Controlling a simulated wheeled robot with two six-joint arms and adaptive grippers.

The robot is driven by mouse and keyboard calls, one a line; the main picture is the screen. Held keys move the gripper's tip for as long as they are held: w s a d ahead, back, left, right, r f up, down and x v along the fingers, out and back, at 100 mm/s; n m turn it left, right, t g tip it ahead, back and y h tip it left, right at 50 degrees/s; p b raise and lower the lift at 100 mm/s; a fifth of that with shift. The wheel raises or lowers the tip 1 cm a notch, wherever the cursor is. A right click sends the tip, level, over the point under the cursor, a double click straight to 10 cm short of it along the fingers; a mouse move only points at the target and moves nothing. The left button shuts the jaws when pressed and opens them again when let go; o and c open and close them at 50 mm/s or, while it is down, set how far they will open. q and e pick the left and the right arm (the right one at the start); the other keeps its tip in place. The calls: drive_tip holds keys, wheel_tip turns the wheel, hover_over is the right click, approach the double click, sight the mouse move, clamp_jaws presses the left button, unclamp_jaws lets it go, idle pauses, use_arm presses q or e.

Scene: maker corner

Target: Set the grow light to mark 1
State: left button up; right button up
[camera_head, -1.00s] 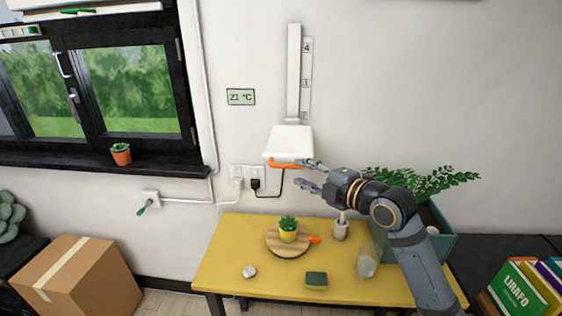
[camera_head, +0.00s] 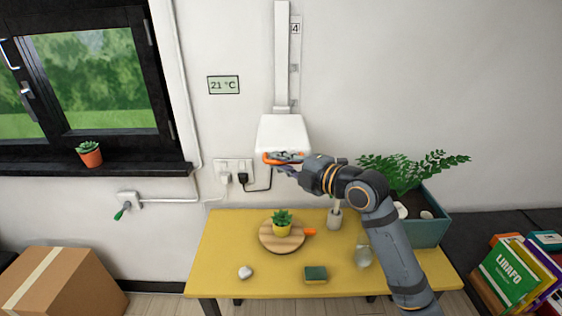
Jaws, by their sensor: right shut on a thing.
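The grow light (camera_head: 283,133) is a white lamp head on a vertical white rail (camera_head: 282,60) on the wall. An orange handle (camera_head: 268,158) runs along its lower front edge. A mark strip (camera_head: 295,65) beside the rail shows a 4 near the top; a lower mark is too small to read, and the strip's lower part is hidden behind the lamp. My right gripper (camera_head: 283,160) is shut on the orange handle. My left gripper is not in view.
The yellow table (camera_head: 220,255) holds a white stone (camera_head: 245,272), a green sponge (camera_head: 315,273), a glass (camera_head: 362,257) and a grey cup (camera_head: 335,220). A teal planter (camera_head: 430,225) stands at the right. Plugs and a cable (camera_head: 262,187) hang below the lamp's left side.

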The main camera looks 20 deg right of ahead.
clamp_jaws()
drive_tip(key=shift+f, duration=0.2)
wheel_tip(320, 180, down, 8)
drive_tip(key=b, duration=0.8)
drive_tip(key=shift+f, duration=0.25)
drive_tip(key=o, duration=0.7)
unclamp_jaws()
drive_tip(key=shift+s, duration=0.1)
drive_tip(key=shift+r, duration=0.1)
